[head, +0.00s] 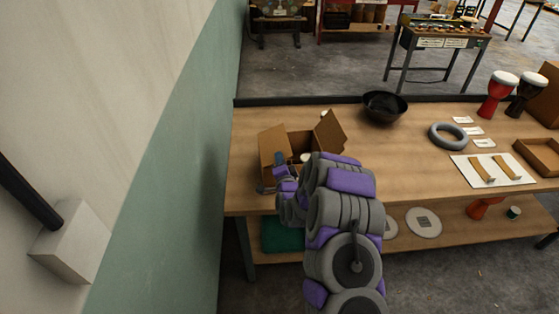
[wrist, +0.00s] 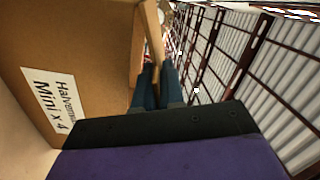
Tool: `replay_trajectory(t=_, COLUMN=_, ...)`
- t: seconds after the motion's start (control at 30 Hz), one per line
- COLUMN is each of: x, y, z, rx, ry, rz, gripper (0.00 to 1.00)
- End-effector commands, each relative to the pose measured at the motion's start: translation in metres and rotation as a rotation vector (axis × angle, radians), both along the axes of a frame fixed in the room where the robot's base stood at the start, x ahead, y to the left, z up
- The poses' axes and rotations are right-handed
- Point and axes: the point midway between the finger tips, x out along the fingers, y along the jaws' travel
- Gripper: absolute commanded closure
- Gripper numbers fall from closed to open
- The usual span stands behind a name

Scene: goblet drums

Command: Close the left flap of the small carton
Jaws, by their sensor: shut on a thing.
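The small carton (head: 303,142) stands open near the left end of the workbench. Its left flap (head: 273,147) stands up, and its right flap (head: 330,131) is raised and leans outward. My gripper (head: 281,162) is at the front of the carton, by the left flap. In the wrist view my gripper's fingers (wrist: 158,88) are shut on a thin cardboard edge, which appears to be the left flap (wrist: 154,40). The carton's labelled cardboard face (wrist: 75,60) fills the left of that view. My arm hides much of the carton's front in the head view.
The workbench (head: 400,165) also holds a black bowl (head: 384,106) right of the carton, a grey ring (head: 448,136), a white sheet (head: 493,169) with wooden pieces, and goblet drums (head: 498,92). A green and white wall (head: 190,150) stands close on the left.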

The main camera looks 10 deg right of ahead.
Motion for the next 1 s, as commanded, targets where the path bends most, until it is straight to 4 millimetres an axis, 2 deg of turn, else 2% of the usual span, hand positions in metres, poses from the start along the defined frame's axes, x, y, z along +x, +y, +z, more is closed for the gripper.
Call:
replay_trajectory(t=0.23, x=-0.0004, y=-0.0009, z=-0.0017, rx=-0.001, ry=0.003, rz=-0.002, gripper=1.0)
replay_trajectory(t=0.27, x=-0.0004, y=-0.001, z=-0.0016, rx=-0.001, ry=0.003, rz=-0.002, gripper=0.91)
replay_trajectory(t=0.3, x=-0.0004, y=-0.001, z=-0.0016, rx=-0.001, ry=0.003, rz=-0.002, gripper=0.87)
replay_trajectory(t=0.5, x=-0.0006, y=-0.0009, z=-0.0007, rx=-0.001, ry=0.001, rz=-0.002, gripper=0.7)
replay_trajectory(t=1.0, x=-0.0032, y=-0.0005, z=-0.0018, rx=-0.001, ry=0.003, rz=-0.002, gripper=0.7)
